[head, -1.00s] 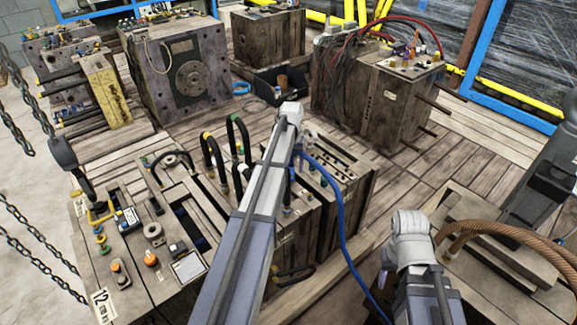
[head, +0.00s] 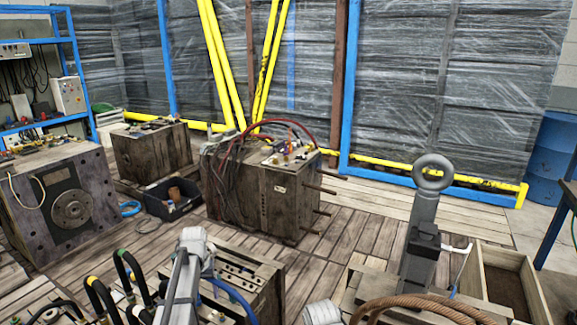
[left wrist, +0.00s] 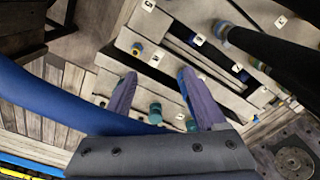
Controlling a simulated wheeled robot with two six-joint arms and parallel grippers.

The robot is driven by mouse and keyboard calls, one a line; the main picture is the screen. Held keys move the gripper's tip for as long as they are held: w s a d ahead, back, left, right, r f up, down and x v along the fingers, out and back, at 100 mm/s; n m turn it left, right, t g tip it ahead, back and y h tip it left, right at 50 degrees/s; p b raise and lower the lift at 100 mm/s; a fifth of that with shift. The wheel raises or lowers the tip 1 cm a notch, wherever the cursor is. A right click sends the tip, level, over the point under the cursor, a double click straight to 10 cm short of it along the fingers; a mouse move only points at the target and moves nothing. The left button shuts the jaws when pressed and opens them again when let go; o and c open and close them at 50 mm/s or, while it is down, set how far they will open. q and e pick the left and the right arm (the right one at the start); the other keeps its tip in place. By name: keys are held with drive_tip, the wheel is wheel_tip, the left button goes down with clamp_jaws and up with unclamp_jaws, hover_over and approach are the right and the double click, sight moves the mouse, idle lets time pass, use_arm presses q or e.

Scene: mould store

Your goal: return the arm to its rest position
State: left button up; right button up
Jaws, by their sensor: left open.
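My left arm (head: 180,285) rises from the bottom of the head view, with its pale joint in front of the near wooden-looking mould (head: 262,296). The fingers of its gripper cannot be made out there. In the left wrist view the left gripper (left wrist: 156,92) has its two purple-grey fingers spread apart, with nothing held between them. Beyond them is a mould top (left wrist: 165,60) with lettered tags and small fittings. Whether the fingertips touch it cannot be told. My right gripper is not in view.
Looped black hoses (head: 98,296) stand on the near mould. A blue hose (head: 232,297) runs beside my arm. A mould with red hoses (head: 280,190), a black bin (head: 172,200), a lifting eye (head: 432,172) and an open wooden crate (head: 535,280) stand around. Plank floor (head: 350,235) is clear between.

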use_arm(q)
drive_tip(key=s+d+m+y, duration=0.1)
drive_tip(key=s+d+m, duration=0.5)
drive_tip(key=s+d, duration=1.8)
wheel_tip(320, 180, up, 16)
drive_tip(key=d+p, duration=0.1)
drive_tip(key=p, duration=1.5)
drive_tip(key=shift+r+g, duration=0.2)
drive_tip(key=shift+g, duration=0.1)
